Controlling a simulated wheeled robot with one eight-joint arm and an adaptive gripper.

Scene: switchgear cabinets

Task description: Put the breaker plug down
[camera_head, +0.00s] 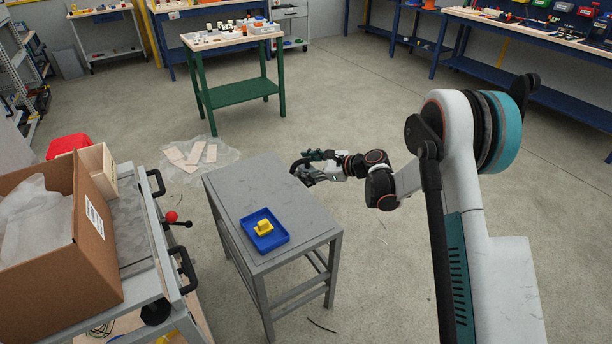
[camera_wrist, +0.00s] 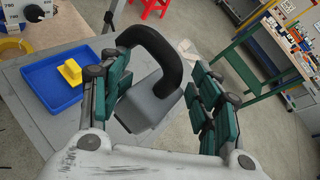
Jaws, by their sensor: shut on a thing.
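The breaker plug (camera_wrist: 155,103) is a grey block with a thick black arched handle. In the wrist view it sits between the two green-padded fingers of my gripper (camera_wrist: 160,85), which is shut on it. In the head view my gripper (camera_head: 318,167) is at the far right edge of the grey table (camera_head: 240,185), and the dark handle shows at its tip. Whether the plug touches the table cannot be told. A blue tray (camera_head: 283,238) holding a yellow piece (camera_head: 264,227) stands on the table; the tray also shows in the wrist view (camera_wrist: 45,98).
The tabletop around the blue tray is bare. A cart with a cardboard box (camera_head: 75,262) and a red-knobbed lever (camera_head: 171,217) stands at left. A green workbench (camera_head: 240,92) with small parts stands behind. Plastic sheeting with flat pieces (camera_head: 195,155) lies on the floor.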

